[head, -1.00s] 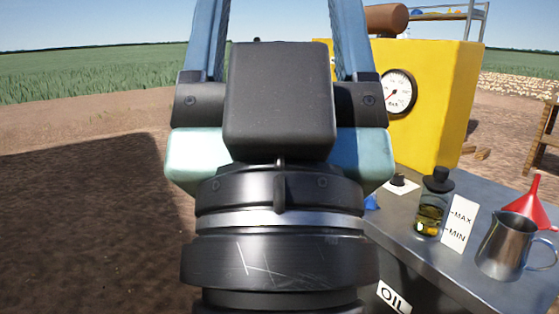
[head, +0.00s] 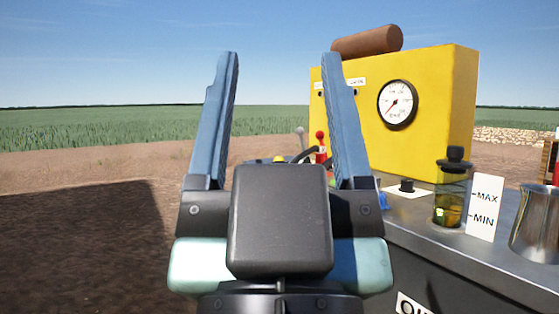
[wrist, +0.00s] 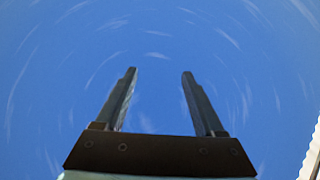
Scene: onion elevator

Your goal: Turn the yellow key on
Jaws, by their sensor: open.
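My gripper (head: 280,57) is open and empty, with its two blue fingers pointing up in the head view. In the wrist view my gripper (wrist: 159,73) has only blue sky between and beyond its fingers. I cannot make out a yellow key for certain. A small yellow piece (head: 279,160) shows low between the fingers in the head view, largely hidden behind my gripper, and I cannot tell what it is. The yellow box (head: 437,115) with a round dial (head: 397,103) stands right of the gripper. Its left front is partly covered by the right finger.
A red-knobbed lever (head: 320,142) and a grey-knobbed lever (head: 299,136) stand behind the right finger. The metal bench (head: 450,243) at right holds a glass oil jar (head: 452,192), a MAX/MIN card (head: 484,208) and a metal jug (head: 537,228). The left side is open ground.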

